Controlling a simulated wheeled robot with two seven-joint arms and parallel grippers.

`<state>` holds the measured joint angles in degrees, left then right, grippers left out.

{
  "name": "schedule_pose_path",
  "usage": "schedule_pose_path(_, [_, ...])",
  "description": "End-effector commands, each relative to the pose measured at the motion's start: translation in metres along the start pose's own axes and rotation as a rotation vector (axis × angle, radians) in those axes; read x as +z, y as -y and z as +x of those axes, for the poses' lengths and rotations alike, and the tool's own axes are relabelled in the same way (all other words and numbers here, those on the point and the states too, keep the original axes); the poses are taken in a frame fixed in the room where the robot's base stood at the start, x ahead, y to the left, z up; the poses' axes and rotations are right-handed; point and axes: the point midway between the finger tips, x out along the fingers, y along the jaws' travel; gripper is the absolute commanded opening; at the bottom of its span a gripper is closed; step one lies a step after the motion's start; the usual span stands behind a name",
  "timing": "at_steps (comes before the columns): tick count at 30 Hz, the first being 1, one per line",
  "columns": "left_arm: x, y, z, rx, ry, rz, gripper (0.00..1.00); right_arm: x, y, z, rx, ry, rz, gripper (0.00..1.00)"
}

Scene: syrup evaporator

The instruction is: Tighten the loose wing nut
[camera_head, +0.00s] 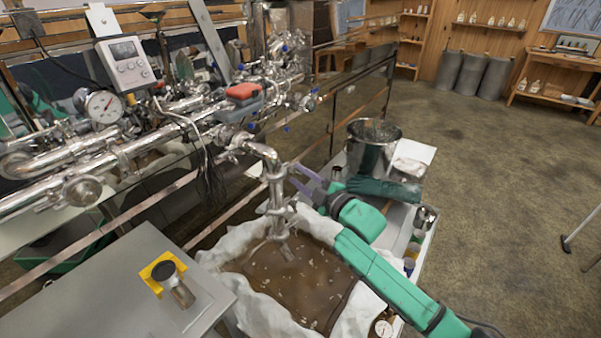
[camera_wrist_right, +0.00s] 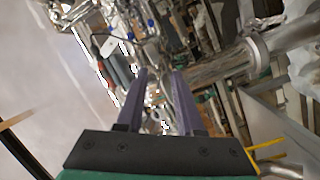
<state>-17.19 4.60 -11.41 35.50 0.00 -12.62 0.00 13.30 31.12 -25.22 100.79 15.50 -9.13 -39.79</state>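My right gripper (camera_head: 293,174) is open, with two purple fingers pointing left, close to the right side of the vertical steel pipe (camera_head: 271,170) that drops over the cloth-lined pan. Clamp fittings (camera_head: 281,209) sit on this pipe just below the fingers. I cannot make out which small part is the loose wing nut. In the right wrist view the gripper (camera_wrist_right: 158,75) is open with nothing held, and shiny pipe fittings show beyond and between its fingers. My left gripper is not in view.
A pan of brown liquid (camera_head: 285,285) with white cloth (camera_head: 260,305) around it lies below. A steel pot (camera_head: 371,148) and dark green gloves (camera_head: 384,189) stand at right. A yellow holder (camera_head: 155,272) sits on the grey table (camera_head: 95,290). A gauge (camera_head: 101,104) and control box (camera_head: 125,63) are at upper left.

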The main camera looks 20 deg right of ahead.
Motion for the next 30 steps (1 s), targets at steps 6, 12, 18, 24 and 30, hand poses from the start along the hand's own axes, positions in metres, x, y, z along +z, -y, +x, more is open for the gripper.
schedule_pose_path(6, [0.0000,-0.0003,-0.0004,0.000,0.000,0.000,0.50,0.0003,0.0004,0.0036,0.000,0.000,-0.001,0.36])
schedule_pose_path(12, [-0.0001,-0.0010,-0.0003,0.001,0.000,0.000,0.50,0.0003,0.0003,0.0033,0.000,0.000,-0.001,0.00])
schedule_pose_path(18, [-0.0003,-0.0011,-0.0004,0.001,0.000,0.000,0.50,0.0002,0.0003,0.0032,0.000,0.000,0.001,0.00])
schedule_pose_path(24, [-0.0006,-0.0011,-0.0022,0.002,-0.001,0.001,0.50,0.0000,0.0000,0.0032,0.000,0.000,0.032,0.00])
schedule_pose_path(30, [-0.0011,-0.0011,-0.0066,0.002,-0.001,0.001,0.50,-0.0003,-0.0006,0.0032,0.000,0.000,0.122,0.00])
